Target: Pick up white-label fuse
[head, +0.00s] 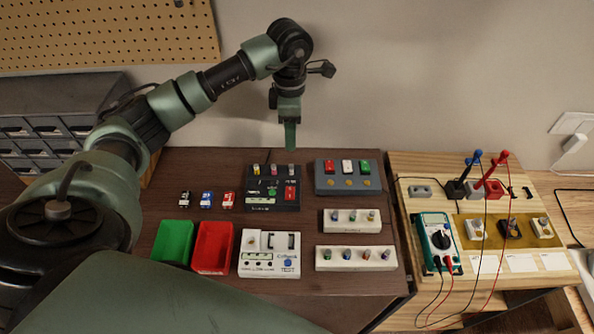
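A white block (347,167), which looks like the white-label fuse, sits between a red block (330,167) and a green block (365,167) on a grey-blue holder (322,188) at the back of the brown table. My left gripper (290,147) points down at the back of the table, to the left of the white block and apart from it. Its fingers overlap into one narrow shape, so its opening is unclear. Nothing shows hanging from it. My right gripper is out of view.
Small black (184,199), blue (207,199) and red (228,200) pieces lie at left. A black device (260,195), green (173,241) and red (212,246) trays, a white tester (270,262) and two white racks (344,228) crowd the table. A multimeter (438,240) stands right.

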